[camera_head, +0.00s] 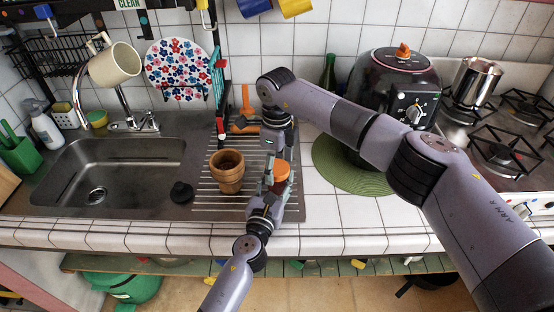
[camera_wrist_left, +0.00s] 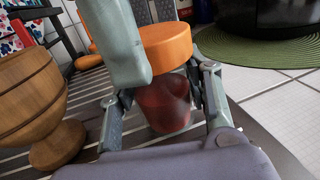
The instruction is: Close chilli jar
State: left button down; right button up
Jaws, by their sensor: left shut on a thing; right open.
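The chilli jar (camera_wrist_left: 166,104) is a see-through jar with dark red contents. It stands on the metal drainer, just right of the wooden mortar. Its orange lid (camera_head: 282,171) is at the top of the jar, also seen in the left wrist view (camera_wrist_left: 165,46); I cannot tell whether it is fully seated. My left gripper (camera_head: 270,192) is shut on the jar body from the front, one finger on each side. My right gripper (camera_head: 270,165) is open and reaches down from above beside the lid. Its grey finger covers the lid's left part in the left wrist view.
The wooden mortar (camera_head: 227,172) stands close on the left, on the ribbed drainer (camera_head: 205,205). A dark stopper (camera_head: 181,192) lies by the sink (camera_head: 120,165). A green round mat (camera_head: 350,168) under a black cooker (camera_head: 395,85) is to the right. The tiled counter front is clear.

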jog(key=c, duration=1.2)
jog(key=o, duration=1.4)
jog(key=shift+c, duration=0.2)
notch_tip(320, 180, up, 12)
